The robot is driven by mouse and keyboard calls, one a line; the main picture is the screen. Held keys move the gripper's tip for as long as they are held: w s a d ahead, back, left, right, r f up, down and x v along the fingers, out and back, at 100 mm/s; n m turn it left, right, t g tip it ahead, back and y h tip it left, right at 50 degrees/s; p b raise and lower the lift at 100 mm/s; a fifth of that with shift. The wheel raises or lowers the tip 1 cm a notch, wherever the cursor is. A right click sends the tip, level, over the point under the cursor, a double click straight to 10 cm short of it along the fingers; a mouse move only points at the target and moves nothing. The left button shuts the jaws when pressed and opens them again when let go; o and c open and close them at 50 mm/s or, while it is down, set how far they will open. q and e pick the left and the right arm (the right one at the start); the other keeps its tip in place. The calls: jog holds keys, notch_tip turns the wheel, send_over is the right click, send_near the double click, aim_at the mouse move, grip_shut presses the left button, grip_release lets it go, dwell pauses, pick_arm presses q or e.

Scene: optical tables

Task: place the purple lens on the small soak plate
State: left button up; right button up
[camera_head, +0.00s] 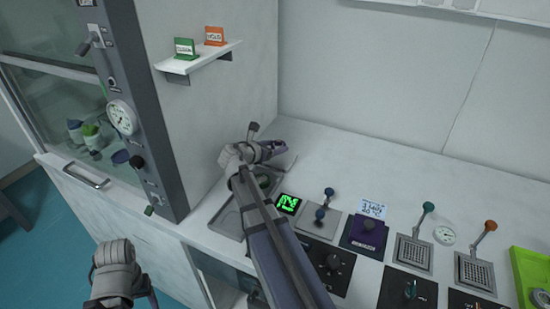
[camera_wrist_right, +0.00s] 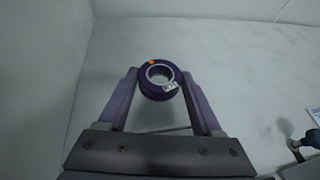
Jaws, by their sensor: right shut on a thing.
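The purple lens (camera_wrist_right: 168,90) is a thick purple ring with clear glass, an orange dot and a small white label. My right gripper (camera_wrist_right: 159,83) is shut on it, one finger at each side. In the head view my right gripper (camera_head: 276,149) is over the back left of the bench, near the wall, apart from the plates. No plate can be read as the small soak plate; a small grey plate (camera_head: 314,214) with a blue-knobbed lever lies right of my right arm. My left gripper (camera_head: 130,290) is at the lower left, its fingers barely showing.
Two perforated plates, one with a green-knobbed lever (camera_head: 413,254) and one with an orange-knobbed lever (camera_head: 475,271), stand at right. The back bench is clear.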

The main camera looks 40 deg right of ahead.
aim_at(275, 160)
jog(key=shift+f+b, duration=1.5)
jog(key=shift+f, duration=0.2)
jog(key=shift+f, duration=0.15)
jog(key=o, duration=1.4)
jog(key=shift+r, duration=0.3)
jog(key=p+v, duration=0.4)
jog(key=v, duration=0.6)
jog(key=shift+s+a+r, duration=0.1)
jog(key=shift+a, duration=0.15)
jog(key=shift+s+a+r+p, duration=0.15)
jog(key=shift+a+p, duration=0.15)
jog(key=shift+a, duration=0.35)
